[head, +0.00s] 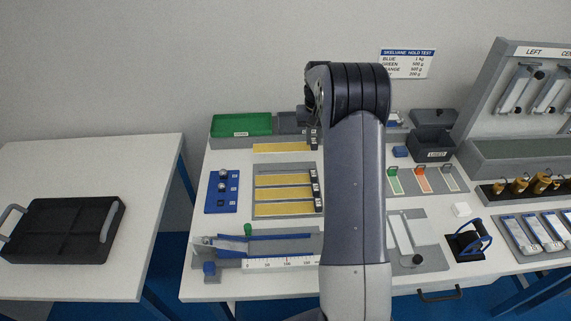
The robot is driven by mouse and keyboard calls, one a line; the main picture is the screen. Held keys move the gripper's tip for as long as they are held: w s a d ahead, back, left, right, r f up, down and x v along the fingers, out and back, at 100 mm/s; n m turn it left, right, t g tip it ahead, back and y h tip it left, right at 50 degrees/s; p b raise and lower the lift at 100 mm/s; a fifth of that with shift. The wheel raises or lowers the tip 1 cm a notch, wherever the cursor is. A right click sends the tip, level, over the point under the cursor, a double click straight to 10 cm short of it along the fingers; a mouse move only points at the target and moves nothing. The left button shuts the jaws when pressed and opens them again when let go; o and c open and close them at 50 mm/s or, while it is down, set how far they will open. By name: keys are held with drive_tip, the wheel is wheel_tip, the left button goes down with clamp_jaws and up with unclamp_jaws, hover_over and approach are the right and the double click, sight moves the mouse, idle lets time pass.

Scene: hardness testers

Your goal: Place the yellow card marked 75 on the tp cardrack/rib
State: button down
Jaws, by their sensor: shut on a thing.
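My arm rises through the middle of the head view, and its upper joint bends away at the top. My gripper is hidden behind the arm, so neither its fingers nor anything between them shows. Three yellow strips (283,195) lie side by side on a grey base, each with a dark block at its right end. Another yellow strip (280,148) lies behind them, apart from that base, also with a dark block near its right end. The markings are too small to read, so I cannot tell the card marked 75 or the tp cardrack rib.
A green-topped tray (241,125) stands at the back left. A blue plate with knobs (222,191) and a ruled ramp (265,250) are on the left. Colored-tag cards (421,180), a dark box (433,138) and a grey rack (520,100) stand right. A black case (62,230) lies on the left table.

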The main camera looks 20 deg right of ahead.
drive_tip(key=shift+w+d+f, duration=0.15)
drive_tip(key=shift+w+d, duration=0.1)
drive_tip(key=shift+w, duration=0.5)
wheel_tip(320, 180, down, 10)
drive_tip(key=shift+r+p, duration=0.15)
drive_tip(key=shift+p, duration=0.7)
drive_tip(key=shift+f, duration=0.25)
drive_tip(key=c, duration=1.3)
unclamp_jaws()
drive_tip(key=shift+r, duration=0.1)
drive_tip(key=shift+r, duration=0.15)
wheel_tip(320, 180, up, 12)
drive_tip(key=shift+b, duration=0.75)
